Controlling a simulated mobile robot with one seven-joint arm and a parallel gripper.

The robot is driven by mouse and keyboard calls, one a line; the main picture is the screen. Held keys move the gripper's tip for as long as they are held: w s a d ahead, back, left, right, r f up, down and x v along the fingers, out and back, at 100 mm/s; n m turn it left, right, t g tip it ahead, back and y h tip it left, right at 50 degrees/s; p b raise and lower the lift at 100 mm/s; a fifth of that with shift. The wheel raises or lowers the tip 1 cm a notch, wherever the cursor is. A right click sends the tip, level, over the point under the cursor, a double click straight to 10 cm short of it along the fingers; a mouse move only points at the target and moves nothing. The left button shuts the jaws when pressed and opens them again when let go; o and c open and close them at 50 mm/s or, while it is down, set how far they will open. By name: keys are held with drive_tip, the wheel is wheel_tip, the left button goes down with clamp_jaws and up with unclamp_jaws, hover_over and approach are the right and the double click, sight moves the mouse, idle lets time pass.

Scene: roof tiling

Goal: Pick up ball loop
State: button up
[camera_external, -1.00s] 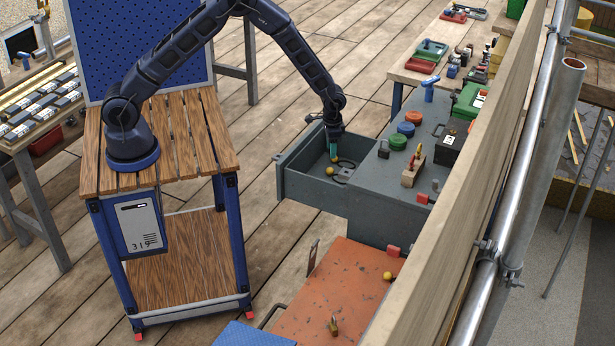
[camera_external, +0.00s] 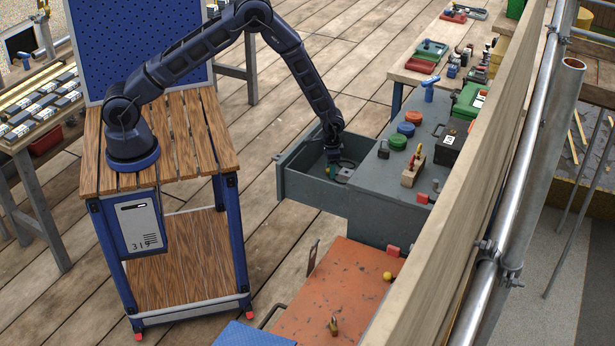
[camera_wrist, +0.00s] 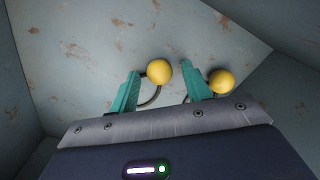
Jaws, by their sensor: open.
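The ball loop shows in the wrist view as two yellow balls, a left ball (camera_wrist: 159,71) and a right ball (camera_wrist: 221,81), with dark curved loop parts near the fingers. It lies in the open grey drawer (camera_external: 312,190). In the external view one yellow ball (camera_external: 327,171) shows below my gripper (camera_external: 332,161). In the wrist view my gripper (camera_wrist: 160,70) is open; the left ball appears between its teal fingertips, and the right ball is outside the right finger. The fingers partly hide the loop, so I cannot tell whether they touch it.
The drawer walls enclose my gripper. Red, blue and green round items (camera_external: 397,142) and a wooden block (camera_external: 412,172) stand on the grey cabinet top. An orange cabinet (camera_external: 325,285) in front bears another yellow ball (camera_external: 387,276) and a padlock (camera_external: 333,326).

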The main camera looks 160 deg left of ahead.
drive_tip(key=shift+c, duration=0.2)
drive_tip(key=c, duration=1)
clamp_jaws()
